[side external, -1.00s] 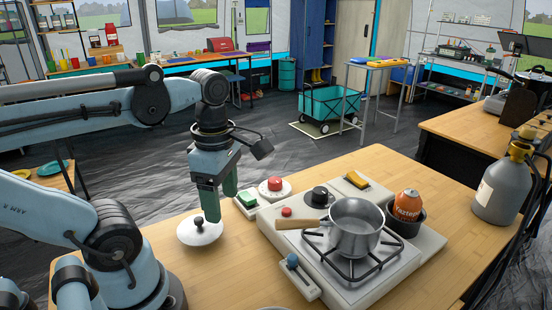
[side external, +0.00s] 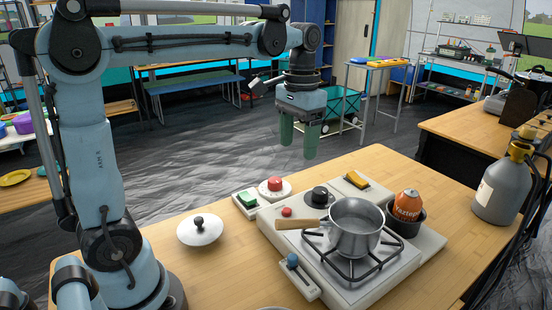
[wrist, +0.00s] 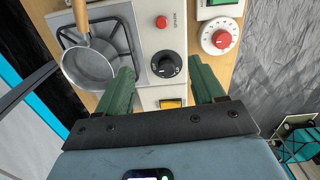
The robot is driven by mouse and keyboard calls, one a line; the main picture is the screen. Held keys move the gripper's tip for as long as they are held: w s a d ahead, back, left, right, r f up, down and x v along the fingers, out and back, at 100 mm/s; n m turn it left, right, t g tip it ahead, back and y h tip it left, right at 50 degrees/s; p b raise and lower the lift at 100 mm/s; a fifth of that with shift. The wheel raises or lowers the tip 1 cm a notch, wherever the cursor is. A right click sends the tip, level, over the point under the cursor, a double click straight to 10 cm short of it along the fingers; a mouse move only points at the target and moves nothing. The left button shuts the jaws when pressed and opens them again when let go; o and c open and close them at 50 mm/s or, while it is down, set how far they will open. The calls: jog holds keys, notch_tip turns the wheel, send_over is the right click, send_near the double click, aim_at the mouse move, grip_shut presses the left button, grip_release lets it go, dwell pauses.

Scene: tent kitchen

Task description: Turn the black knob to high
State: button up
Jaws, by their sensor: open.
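The black knob (side external: 319,197) stands on the stove's grey panel, left of and behind the pot in the side view. In the wrist view the black knob (wrist: 168,65) shows just beyond the gap between my fingers, with a marked dial around it. My gripper (side external: 299,147) is open and empty, its green fingers pointing down above and behind the knob, clear of it. In the wrist view my gripper (wrist: 165,80) has its two green fingers spread apart. Nothing hides the knob.
A steel pot (side external: 355,228) with a wooden handle sits on the burner.

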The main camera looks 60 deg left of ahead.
aim_at(321, 190)
jog(key=w+f+m, duration=0.3)
jog(key=w+m, duration=0.6)
jog(key=m, duration=0.3)
jog(key=f, duration=0.7)
jog(key=s+f, duration=0.1)
jog(key=f, duration=0.3)
jog(key=shift+s+a+f, duration=0.1)
jog(key=shift+f, duration=0.25)
jog(key=c, duration=1.1)
jog(key=shift+o, duration=0.2)
